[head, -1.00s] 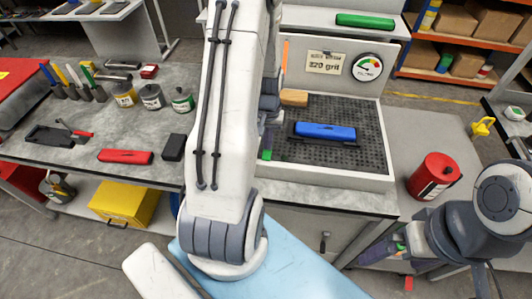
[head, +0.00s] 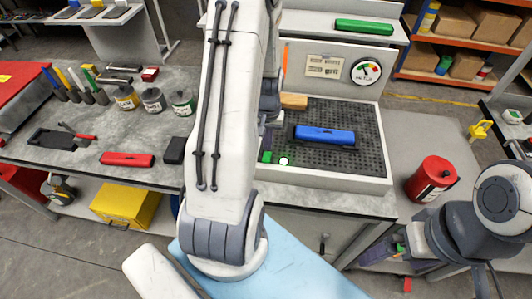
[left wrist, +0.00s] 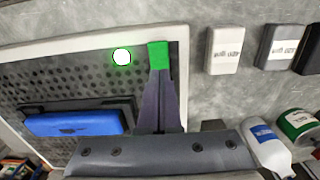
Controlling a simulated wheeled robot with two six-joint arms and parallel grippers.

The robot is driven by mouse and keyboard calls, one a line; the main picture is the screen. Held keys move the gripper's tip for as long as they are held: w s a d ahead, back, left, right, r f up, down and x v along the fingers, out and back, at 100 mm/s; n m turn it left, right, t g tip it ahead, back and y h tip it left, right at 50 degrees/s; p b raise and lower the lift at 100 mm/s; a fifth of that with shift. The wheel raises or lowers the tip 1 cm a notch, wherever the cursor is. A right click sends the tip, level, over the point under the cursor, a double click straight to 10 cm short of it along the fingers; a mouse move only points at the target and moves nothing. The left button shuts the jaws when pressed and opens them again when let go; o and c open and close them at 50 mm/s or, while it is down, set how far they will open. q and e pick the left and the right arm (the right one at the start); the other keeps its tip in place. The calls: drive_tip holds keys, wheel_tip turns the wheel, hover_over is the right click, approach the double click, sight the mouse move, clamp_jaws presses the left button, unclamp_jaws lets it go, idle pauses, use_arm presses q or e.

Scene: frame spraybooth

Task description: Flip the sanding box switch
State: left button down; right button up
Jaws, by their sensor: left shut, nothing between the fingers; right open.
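The sanding box (head: 340,179) has a pale rim and a dark perforated bed. A round white-green light (head: 284,161) glows at its near left edge. It also shows in the left wrist view (left wrist: 122,56). My left gripper (head: 266,157) is at the box's near left edge, shut and empty. Its green tip (left wrist: 159,55) is beside the light, near the rim. I cannot make out the switch; my left gripper and arm hide part of this edge. My right gripper (head: 397,248) is open, low at the right, away from the box, partly hidden by its arm.
A blue block (head: 324,135) lies in a dark holder on the bed, with a tan block (head: 294,101) behind. A gauge (head: 366,72) is on the back panel. A red can (head: 432,179) stands right. A red block (head: 127,159) and several tins occupy the left bench.

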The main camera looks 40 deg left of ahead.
wheel_tip(320, 180, up, 4)
drive_tip(key=p, duration=0.3)
idle(0.6)
